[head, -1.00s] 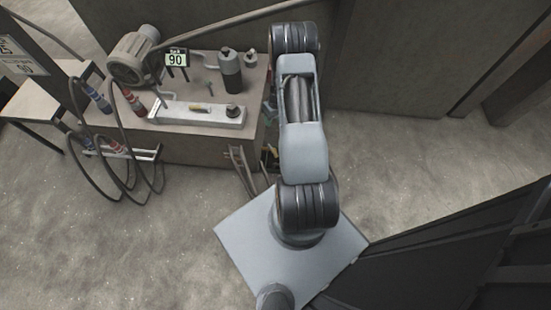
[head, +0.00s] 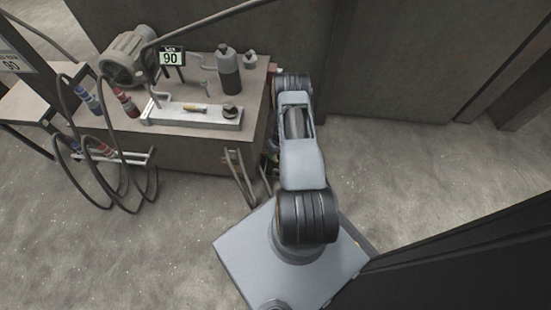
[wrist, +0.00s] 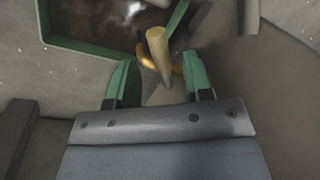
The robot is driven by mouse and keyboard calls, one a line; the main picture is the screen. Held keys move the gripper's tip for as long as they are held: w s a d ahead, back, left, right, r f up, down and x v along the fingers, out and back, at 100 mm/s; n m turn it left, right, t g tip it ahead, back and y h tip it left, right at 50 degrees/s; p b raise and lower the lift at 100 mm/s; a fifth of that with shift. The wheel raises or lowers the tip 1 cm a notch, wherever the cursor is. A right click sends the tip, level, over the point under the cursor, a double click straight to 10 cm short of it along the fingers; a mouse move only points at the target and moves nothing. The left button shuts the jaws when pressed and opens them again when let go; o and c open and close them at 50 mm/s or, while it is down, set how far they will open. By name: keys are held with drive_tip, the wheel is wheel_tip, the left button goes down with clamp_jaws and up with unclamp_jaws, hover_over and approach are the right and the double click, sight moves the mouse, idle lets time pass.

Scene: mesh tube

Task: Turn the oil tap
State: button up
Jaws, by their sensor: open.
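In the wrist view a tan, tapered handle (wrist: 157,42) points toward the camera, with a brass-yellow curved piece around or behind it. It looks like the oil tap, though its mounting is partly hidden. My gripper (wrist: 158,68) has two green fingers spread apart, one on each side of the handle's lower end. The right finger is close to the yellow piece; I cannot tell whether they touch. Nothing is clamped between the fingers. In the head view my arm reaches down beside the right end of the workbench (head: 190,152), and the gripper and tap are hidden there.
A green-edged frame or opening (wrist: 88,48) lies left of the handle. On the bench stand a motor (head: 128,58), a "90" display (head: 171,57), a grey bottle (head: 229,75) and a metal block (head: 195,115). Hoses (head: 100,175) hang at the left.

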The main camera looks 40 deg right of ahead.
drive_tip(key=shift+a+f+b, duration=0.25)
drive_tip(key=shift+f+b, duration=0.1)
drive_tip(key=shift+f, duration=0.85)
drive_tip(key=shift+c, duration=0.3)
clamp_jaws()
